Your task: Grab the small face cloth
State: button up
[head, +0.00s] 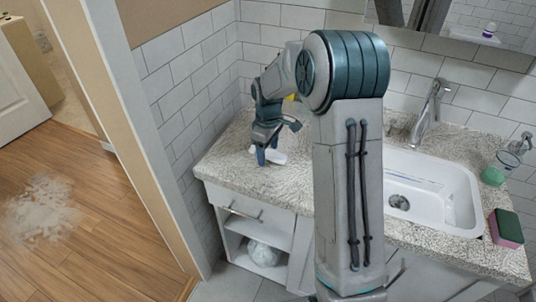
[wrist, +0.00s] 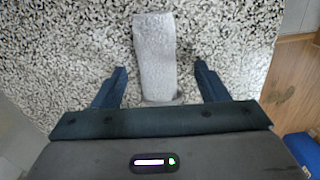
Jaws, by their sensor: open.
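The small face cloth (wrist: 155,45) is white or pale grey, long and narrow like a roll, and lies on the speckled countertop. In the head view it is a small white shape (head: 277,157) near the counter's left front part, partly covered by my gripper (head: 277,141). In the wrist view my gripper (wrist: 161,68) is open, with one dark finger on each side of the cloth and a gap on both sides. The cloth's near end lies close to the gripper's palm. I cannot tell how high the fingertips are above the counter.
A white sink (head: 433,185) with a faucet (head: 431,112) is on the right. A pink and green sponge (head: 506,228) sits at its right edge. Tiled walls stand behind and left of the counter (head: 225,160). A white bundle (head: 263,253) lies in the cabinet shelf below.

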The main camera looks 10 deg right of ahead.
jog(key=c, duration=1)
jog(key=shift+r, duration=0.1)
